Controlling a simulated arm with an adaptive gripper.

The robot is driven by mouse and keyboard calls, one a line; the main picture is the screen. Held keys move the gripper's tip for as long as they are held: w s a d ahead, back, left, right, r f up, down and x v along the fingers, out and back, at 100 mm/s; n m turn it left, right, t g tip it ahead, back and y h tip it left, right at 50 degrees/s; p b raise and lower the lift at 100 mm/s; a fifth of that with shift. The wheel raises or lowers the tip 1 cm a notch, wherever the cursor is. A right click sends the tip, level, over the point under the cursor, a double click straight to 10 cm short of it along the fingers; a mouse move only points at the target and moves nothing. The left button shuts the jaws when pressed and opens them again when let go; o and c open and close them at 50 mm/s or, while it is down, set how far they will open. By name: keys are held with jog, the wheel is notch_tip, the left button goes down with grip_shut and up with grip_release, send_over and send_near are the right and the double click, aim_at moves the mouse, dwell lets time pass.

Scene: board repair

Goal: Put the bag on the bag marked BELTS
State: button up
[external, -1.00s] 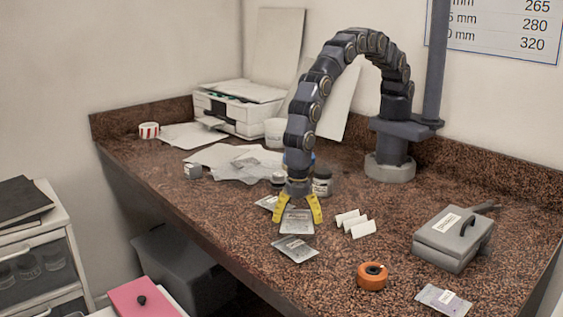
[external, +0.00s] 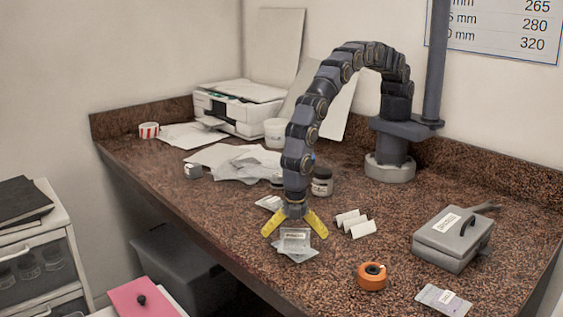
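A small grey bag with a pale label (external: 295,236) lies between my gripper's fingertips, overlapping a second grey bag (external: 297,257) whose front edge shows below it. The label texts are too small to read, so I cannot tell which one says BELTS. My gripper (external: 295,232) points down with its yellow fingers spread wide, and a gap shows between each finger and the bag. Another small bag (external: 269,202) lies just behind my gripper, partly hidden by it. A bag with a purplish part and white label (external: 442,299) lies at the front right.
A folded white card (external: 355,223) stands right of my gripper. An orange tape roll (external: 372,276) and a grey labelled box (external: 453,238) are farther right. A dark jar (external: 322,182) stands close behind my gripper. The counter's front middle is clear.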

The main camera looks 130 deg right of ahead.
aim_at(294, 236)
notch_tip(294, 236, up, 12)
jog(key=s+d+r+m, duration=0.2)
jog(key=s+d+r, duration=0.2)
jog(key=s+r, duration=0.4)
jog(key=s+d+r+m, duration=0.2)
jog(key=s, duration=0.9)
jog(key=s+d+r+m+g, duration=0.1)
jog(key=s+d+r+m, duration=0.1)
jog(key=s, duration=0.9)
jog(key=s+d+r+m, duration=0.3)
jog(key=s+r, duration=0.1)
jog(key=s, duration=0.7)
jog(key=shift+r+g, duration=0.25)
jog(key=shift+g, duration=0.05)
